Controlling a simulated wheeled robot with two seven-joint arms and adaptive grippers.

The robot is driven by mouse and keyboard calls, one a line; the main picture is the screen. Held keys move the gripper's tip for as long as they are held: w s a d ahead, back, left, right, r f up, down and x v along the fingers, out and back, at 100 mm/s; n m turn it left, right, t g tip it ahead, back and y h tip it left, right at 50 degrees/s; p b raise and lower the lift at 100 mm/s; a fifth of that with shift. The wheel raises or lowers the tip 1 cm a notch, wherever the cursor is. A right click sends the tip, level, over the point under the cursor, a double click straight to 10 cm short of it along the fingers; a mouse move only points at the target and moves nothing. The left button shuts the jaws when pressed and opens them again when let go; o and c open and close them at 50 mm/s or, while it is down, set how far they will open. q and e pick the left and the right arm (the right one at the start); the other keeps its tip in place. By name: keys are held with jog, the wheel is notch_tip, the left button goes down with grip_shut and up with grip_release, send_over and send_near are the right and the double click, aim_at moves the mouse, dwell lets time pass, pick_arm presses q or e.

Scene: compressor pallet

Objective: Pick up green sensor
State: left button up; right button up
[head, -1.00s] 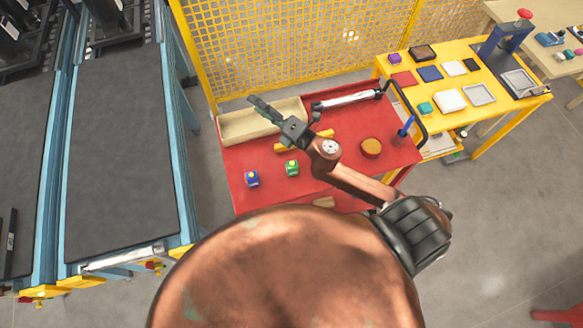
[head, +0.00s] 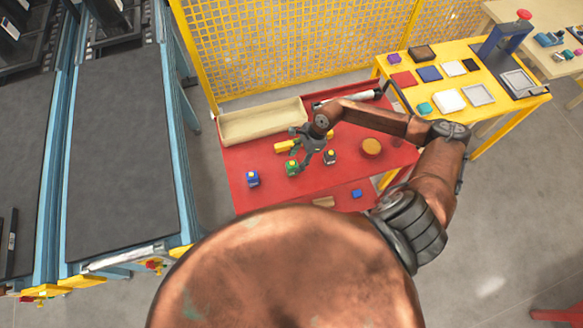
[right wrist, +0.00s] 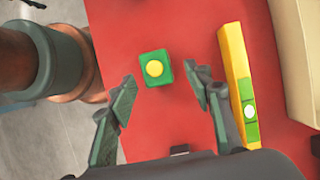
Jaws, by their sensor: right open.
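The green sensor (head: 292,167), a small green cube with a round yellow top, stands on the red table (head: 240,155). In the right wrist view the green sensor (right wrist: 157,80) lies just beyond and between the tips of my right gripper. My right gripper (head: 302,160) is open and empty, pointing down close to the sensor; it also shows in the right wrist view (right wrist: 163,88). No contact shows between the fingers and the sensor. In the head view a finger comes near the sensor and partly overlaps it. My left gripper is not in view.
A blue sensor (head: 252,178) stands to the left and a dark sensor (head: 330,157) to the right. A yellow bar with a green middle (right wrist: 237,85) lies beside the right finger.

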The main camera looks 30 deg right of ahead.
jog(key=p+x, duration=0.1)
jog(key=x, duration=0.4)
jog(key=shift+a, duration=0.1)
jog(key=shift+s, duration=0.1)
jog(key=shift+c, duration=0.2)
jog(key=shift+r, duration=0.1)
grip_shut()
